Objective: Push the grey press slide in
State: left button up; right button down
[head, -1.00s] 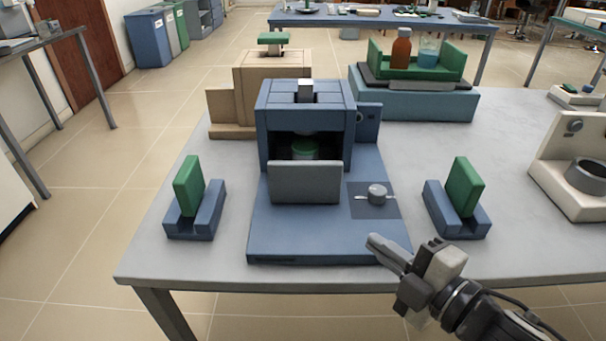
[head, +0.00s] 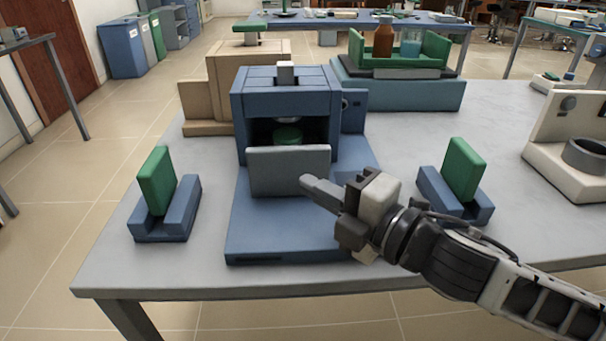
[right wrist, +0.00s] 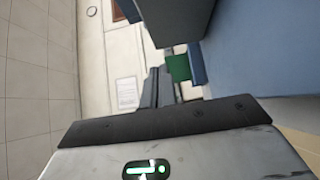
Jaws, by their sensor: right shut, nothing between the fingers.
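The grey press slide (head: 289,171) is an upright flat panel at the front of the blue press (head: 285,92). A green round piece (head: 288,136) shows in the dark opening behind it. My right gripper (head: 308,182) is shut and empty, its fingertips just in front of the slide's right lower part in the head view. I cannot tell whether they touch it. In the right wrist view the shut fingers (right wrist: 157,85) point up the picture, with a blue surface (right wrist: 265,50) to the right. My left gripper is not in view.
Blue holders with green plates stand left (head: 166,213) and right (head: 455,195) of the press. A beige device (head: 240,85) and a teal unit (head: 400,95) stand behind. A white device (head: 570,150) is at the right.

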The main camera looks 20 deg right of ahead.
aim_at(283, 157)
jog(key=x, duration=0.3)
jog(key=shift+d+r+p, duration=0.1)
jog(key=shift+r+p, duration=0.05)
jog(key=shift+p, duration=0.2)
jog(key=shift+w+d, duration=0.25)
jog(key=shift+w, duration=0.3)
jog(key=shift+w+d, duration=0.25)
jog(key=shift+w, duration=0.65)
jog(key=shift+w+d, duration=0.15)
jog(key=shift+w, duration=0.1)
